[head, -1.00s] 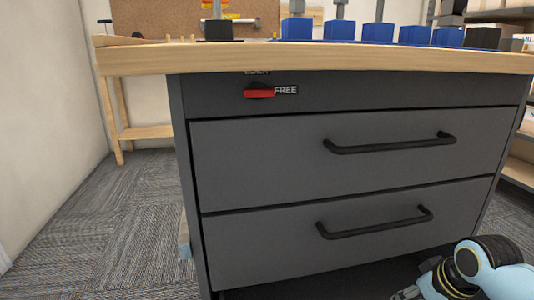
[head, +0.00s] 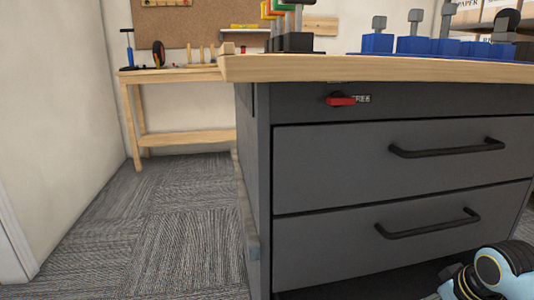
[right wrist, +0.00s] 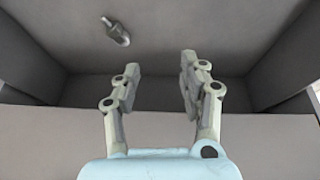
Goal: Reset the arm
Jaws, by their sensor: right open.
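My right arm (head: 490,272) shows at the lower right of the head view, in front of the lower part of a grey drawer cabinet. My right gripper (right wrist: 158,72) is open in the right wrist view, with nothing between its fingers. Beyond the fingers is a grey, box-like interior (right wrist: 150,92) with a small metallic fitting (right wrist: 116,32) at its upper left. My left gripper is in no current view.
A wooden bench (head: 185,137) stands behind at left. Carpet at left (head: 150,230) is clear.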

